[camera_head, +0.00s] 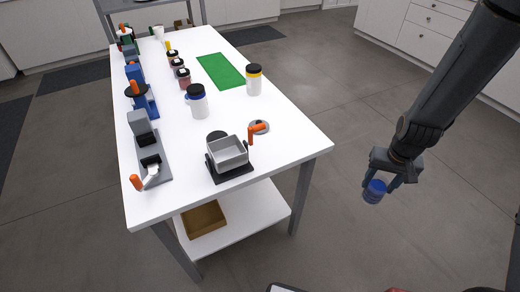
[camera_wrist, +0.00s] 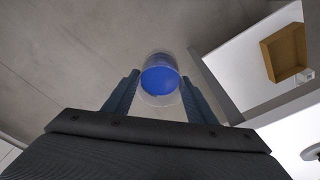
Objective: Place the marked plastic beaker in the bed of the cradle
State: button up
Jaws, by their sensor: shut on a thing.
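The plastic beaker (camera_head: 374,192) is clear with blue contents, and no mark on it can be made out. My gripper (camera_head: 387,180) is shut on it, out over the floor to the right of the table. In the wrist view the beaker (camera_wrist: 160,72) sits between the two fingers of my gripper (camera_wrist: 160,95), its blue inside showing. What looks like the cradle (camera_head: 228,153) is a grey open-topped bed on a black base with an orange handle, near the table's front edge. Its bed looks empty. The beaker is well apart from it.
Devices with orange handles line the left edge. A brown box (camera_head: 204,218) sits on the lower shelf.

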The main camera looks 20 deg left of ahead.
aim_at(228, 157)
jog(key=z, duration=2.2)
jog(key=k, duration=0.95)
jog(key=u, duration=1.85)
